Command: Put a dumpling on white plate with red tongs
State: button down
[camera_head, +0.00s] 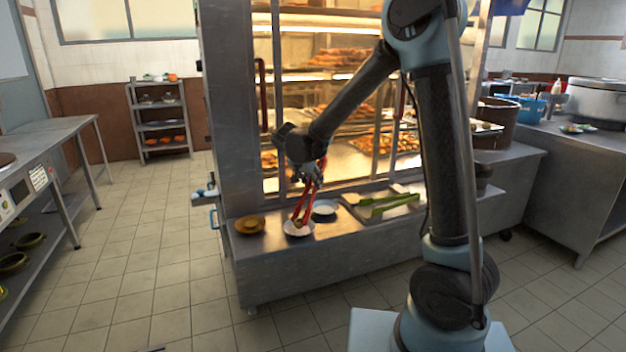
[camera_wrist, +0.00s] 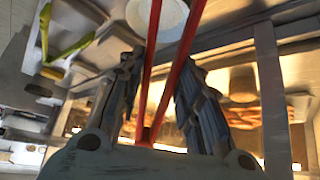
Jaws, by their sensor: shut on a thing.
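My gripper (camera_head: 305,176) is shut on the red tongs (camera_head: 309,192), which point down toward the counter. In the wrist view the two tong arms (camera_wrist: 151,70) spread apart between my gripper's fingers (camera_wrist: 160,72). A second white plate (camera_head: 325,207) lies just behind and to the right. One white plate (camera_wrist: 160,14) shows at the top of the wrist view.
A stack of orange-brown plates (camera_head: 250,225) sits at the counter's left end. Green tongs (camera_head: 392,204) lie on a metal tray (camera_head: 360,210) to the right. A lit display case (camera_head: 232,110) with food on several shelves rises behind the counter. The tiled floor in front is free.

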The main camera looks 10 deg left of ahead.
jog(key=c, duration=1.5)
grip_release()
notch_tip(320, 180, up, 10)
jog(key=shift+o, duration=0.2)
